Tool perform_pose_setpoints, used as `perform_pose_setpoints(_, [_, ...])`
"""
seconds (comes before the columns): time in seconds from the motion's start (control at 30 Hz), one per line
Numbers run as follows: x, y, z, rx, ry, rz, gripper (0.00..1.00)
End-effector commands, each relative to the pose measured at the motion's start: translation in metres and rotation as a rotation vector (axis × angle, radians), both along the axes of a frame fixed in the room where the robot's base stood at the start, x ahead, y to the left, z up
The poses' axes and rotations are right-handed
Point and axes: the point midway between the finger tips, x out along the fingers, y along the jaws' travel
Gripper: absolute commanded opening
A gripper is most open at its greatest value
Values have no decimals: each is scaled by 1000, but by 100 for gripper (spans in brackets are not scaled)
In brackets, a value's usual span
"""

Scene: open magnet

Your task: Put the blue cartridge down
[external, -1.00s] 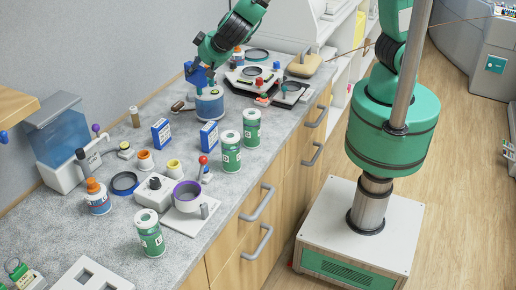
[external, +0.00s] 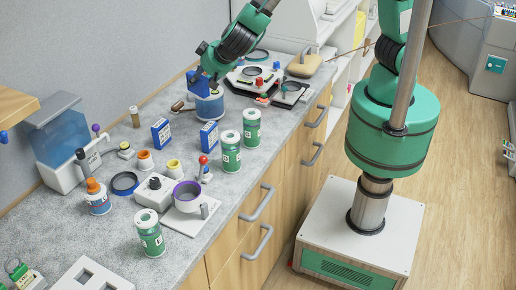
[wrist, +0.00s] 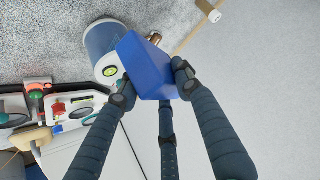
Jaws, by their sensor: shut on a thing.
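The blue cartridge (wrist: 143,62) is a plain blue block held between the dark fingers of my gripper (wrist: 152,82). In the external view the cartridge (external: 196,84) shows partly behind the gripper (external: 205,79), just above and beside a blue-and-white tub (external: 210,106) near the wall side of the counter. In the wrist view the cartridge overlaps the edge of this tub (wrist: 100,42), which has a round bubble level on it. I cannot tell whether the cartridge touches the tub or the counter.
Two blue-and-white boxes (external: 160,133) (external: 209,135) and several green-and-white cans (external: 231,152) stand in front on the grey counter (external: 115,225). A wooden-handled tool (external: 180,107) lies left of the tub. A device with clamps (external: 254,76) is to the right.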

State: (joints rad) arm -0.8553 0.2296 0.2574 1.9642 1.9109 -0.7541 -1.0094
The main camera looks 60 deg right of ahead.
Motion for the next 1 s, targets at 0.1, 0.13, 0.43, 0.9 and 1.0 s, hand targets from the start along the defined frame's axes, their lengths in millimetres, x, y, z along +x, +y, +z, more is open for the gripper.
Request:
perform_pose_setpoints(0.1, [0, 0, -25, -1, 3, 1, 2])
perform_pose_setpoints(0.13, [0, 0, -31, -2, 3, 0, 2])
perform_pose_setpoints(0.43, [0, -1, -90, -2, 2, 0, 2])
perform_pose_setpoints(0.9, [0, 0, -111, 1, 1, -1, 2])
perform_pose_setpoints(1.0, [0, 0, -111, 1, 1, -1, 2])
